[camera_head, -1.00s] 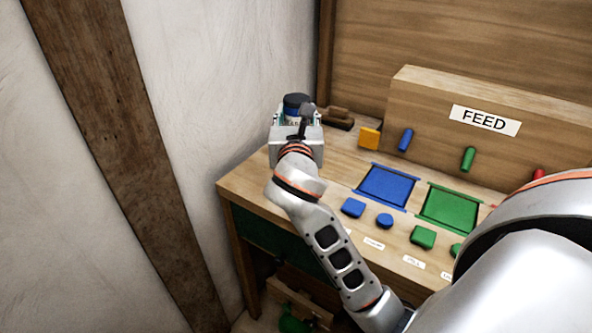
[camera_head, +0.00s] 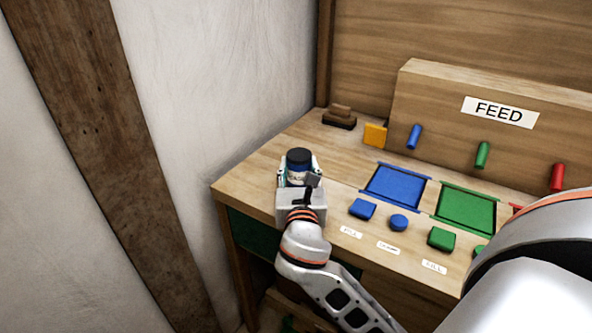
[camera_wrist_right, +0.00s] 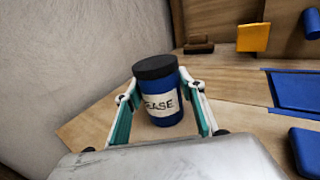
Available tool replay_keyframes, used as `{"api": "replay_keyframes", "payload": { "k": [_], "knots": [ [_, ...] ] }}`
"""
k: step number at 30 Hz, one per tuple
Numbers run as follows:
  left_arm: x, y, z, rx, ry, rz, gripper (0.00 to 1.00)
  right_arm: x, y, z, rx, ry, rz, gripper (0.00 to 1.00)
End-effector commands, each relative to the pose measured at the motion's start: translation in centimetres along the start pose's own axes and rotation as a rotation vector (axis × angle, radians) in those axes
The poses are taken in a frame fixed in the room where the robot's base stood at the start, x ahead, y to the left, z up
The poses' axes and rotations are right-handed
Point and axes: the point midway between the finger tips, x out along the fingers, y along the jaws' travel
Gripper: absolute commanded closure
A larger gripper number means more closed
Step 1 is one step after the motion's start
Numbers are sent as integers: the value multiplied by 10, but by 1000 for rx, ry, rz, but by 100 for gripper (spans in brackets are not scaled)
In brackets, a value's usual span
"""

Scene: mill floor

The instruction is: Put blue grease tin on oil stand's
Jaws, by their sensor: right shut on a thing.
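The blue grease tin (camera_head: 299,168) has a black lid and a white label, and stands upright near the left end of the wooden bench. It also shows in the right wrist view (camera_wrist_right: 160,101), with "EASE" readable on its label. My right gripper (camera_head: 299,177) is shut on the tin, with a finger on each side of it; the fingers also show in the right wrist view (camera_wrist_right: 160,110). I cannot tell whether the tin's base touches the bench top. I cannot make out an oil stand in these views. My left gripper is not in view.
The bench (camera_head: 262,168) carries a blue square (camera_head: 396,186), a green square (camera_head: 466,210) and several coloured knobs. A FEED panel (camera_head: 440,125) with pegs rises behind. A dark wooden block (camera_head: 339,119) and an orange block (camera_head: 375,135) stand at the back. A wall is close on the left.

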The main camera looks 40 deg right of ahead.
Motion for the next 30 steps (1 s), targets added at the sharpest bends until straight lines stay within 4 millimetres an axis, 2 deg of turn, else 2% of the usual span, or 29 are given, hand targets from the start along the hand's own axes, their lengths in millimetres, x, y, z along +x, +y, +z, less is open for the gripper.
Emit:
{"api": "replay_keyframes", "payload": {
  "k": [4, 11, 12, 13, 25, 30],
  "knots": [
    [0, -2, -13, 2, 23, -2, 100, 0, 0, 0, 2, -5, 0, 90],
    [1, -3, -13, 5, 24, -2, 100, 0, 0, -1, 2, -5, 0, 90],
    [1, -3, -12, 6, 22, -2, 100, 0, 0, -2, 2, -4, 0, 53],
    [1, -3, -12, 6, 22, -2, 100, 0, 0, -2, 2, -4, 0, 46],
    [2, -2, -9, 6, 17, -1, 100, 0, 0, 0, 3, -4, 0, 44],
    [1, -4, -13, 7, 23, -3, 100, -20, 1, 0, 3, -1, 2, 44]
  ]
}}
